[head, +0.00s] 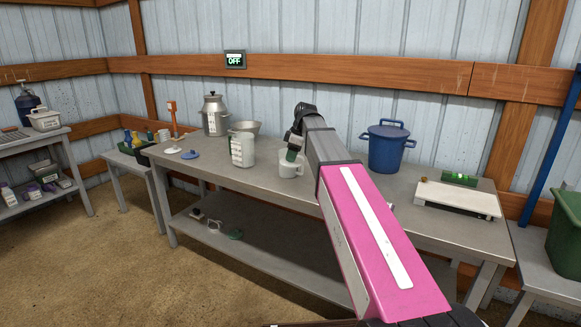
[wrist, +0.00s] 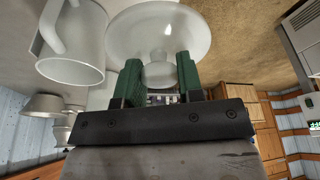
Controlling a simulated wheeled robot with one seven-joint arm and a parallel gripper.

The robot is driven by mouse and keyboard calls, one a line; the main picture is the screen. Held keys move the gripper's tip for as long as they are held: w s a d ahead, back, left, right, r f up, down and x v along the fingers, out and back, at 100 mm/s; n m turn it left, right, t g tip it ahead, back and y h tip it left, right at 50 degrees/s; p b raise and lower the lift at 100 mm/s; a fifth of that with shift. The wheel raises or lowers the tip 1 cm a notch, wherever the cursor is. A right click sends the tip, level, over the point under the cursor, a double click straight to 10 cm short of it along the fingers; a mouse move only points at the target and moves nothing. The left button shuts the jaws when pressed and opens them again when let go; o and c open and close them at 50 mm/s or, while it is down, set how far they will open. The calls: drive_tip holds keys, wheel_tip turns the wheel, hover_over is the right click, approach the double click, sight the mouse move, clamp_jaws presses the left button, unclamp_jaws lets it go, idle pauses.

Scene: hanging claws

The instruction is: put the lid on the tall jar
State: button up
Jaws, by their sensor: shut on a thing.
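My gripper (head: 292,154) is above the middle of the workbench, at the white mug (head: 290,166). In the wrist view its two green fingers (wrist: 158,84) are shut on the knob of a pale, round lid (wrist: 150,25). I cannot make out the held lid clearly in the head view. A tall whitish jar (head: 242,150) with markings on its side stands upright to the left of the mug, apart from my gripper. It looks like the tall jar. The mug also shows in the wrist view (wrist: 75,45), to the left of the lid.
The workbench (head: 215,177) also bears a metal can (head: 214,117), a bowl (head: 246,128), a white disc (head: 173,150) and a blue disc (head: 190,154) at left. A blue pot (head: 386,150) and a white tray (head: 456,199) stand at right.

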drive_tip(key=shift+r, duration=0.1)
drive_tip(key=shift+r, duration=2.55)
